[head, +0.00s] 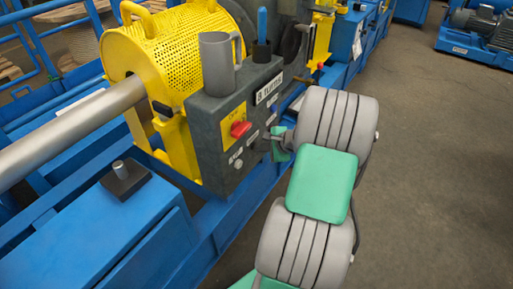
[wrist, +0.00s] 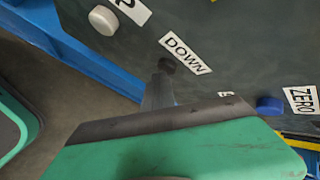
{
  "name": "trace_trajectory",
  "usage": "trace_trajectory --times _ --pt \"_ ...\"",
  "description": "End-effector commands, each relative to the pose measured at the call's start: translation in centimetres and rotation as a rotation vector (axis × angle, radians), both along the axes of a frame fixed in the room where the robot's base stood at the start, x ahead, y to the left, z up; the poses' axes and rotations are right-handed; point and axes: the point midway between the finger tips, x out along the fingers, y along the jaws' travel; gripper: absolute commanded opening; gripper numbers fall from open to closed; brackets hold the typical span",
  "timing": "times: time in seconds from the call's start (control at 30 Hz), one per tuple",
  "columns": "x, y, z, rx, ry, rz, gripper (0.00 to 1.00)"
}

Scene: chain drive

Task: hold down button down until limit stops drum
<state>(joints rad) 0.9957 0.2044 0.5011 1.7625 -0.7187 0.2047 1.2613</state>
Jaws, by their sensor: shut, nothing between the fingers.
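A dark grey control box (head: 218,155) stands beside the chain drive. In the wrist view, its face carries a black button (wrist: 167,66) beside the DOWN label (wrist: 185,53). My gripper (wrist: 159,88) is shut and empty, its narrow grey tip at the lower edge of that button. Contact and how far the button is pressed cannot be told. In the head view my gripper (head: 272,139) is at the box's right-hand face, and the button is hidden there. A yellow perforated cylinder (head: 180,55) sits behind the box; whether anything turns cannot be told.
A white button (wrist: 103,20) and a blue button (wrist: 268,104) by the ZERO label (wrist: 302,99) flank the black one. Open floor (head: 425,150) lies right.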

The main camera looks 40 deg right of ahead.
Motion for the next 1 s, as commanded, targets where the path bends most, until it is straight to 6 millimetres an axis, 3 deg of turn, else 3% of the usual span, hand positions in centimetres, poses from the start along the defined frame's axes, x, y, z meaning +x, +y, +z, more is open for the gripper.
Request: trace_trajectory --times 0.4,0.73,1.0 --pt "-1.7 -0.6 0.1 0.000 0.000 -0.001 0.00" --pt "-2.0 -0.7 0.0 0.000 0.000 -0.001 0.00" --pt "-4.5 -1.6 0.2 0.001 0.001 -0.003 0.00"
